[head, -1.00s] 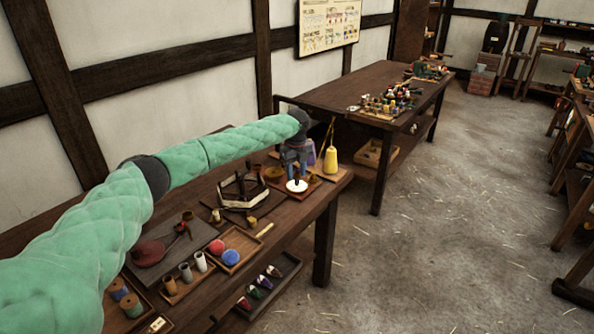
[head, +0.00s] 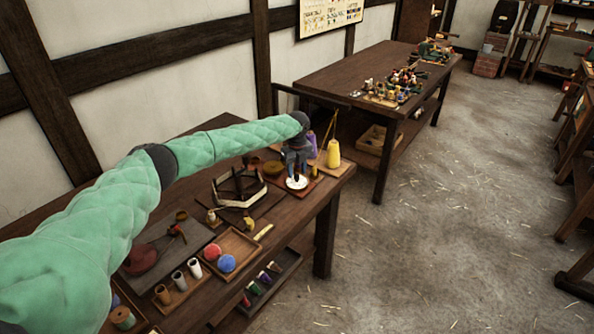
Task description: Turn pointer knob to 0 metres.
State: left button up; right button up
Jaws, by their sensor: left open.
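A round white dial (head: 297,183) lies near the far right end of the near workbench, on a reddish-brown board. My left gripper (head: 296,175) points down over the dial with its dark fingers low at the dial's middle. It is open. The pointer knob is hidden by the fingers, so I cannot tell which way it points or whether the fingers touch it. The dial's markings are too small to read. My right gripper is not in view.
A hexagonal frame (head: 239,188) sits to the left. A tray with red and blue balls (head: 227,263) is nearer. Open floor lies to the right.

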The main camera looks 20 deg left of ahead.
pick_arm(q)
jog(key=shift+s+f, duration=0.1)
jog(key=shift+f, duration=0.5)
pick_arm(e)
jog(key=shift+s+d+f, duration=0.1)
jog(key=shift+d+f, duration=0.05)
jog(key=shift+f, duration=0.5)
pick_arm(q)
jog(key=shift+f, duration=0.15)
grip_shut()
jog(key=shift+n, duration=0.3)
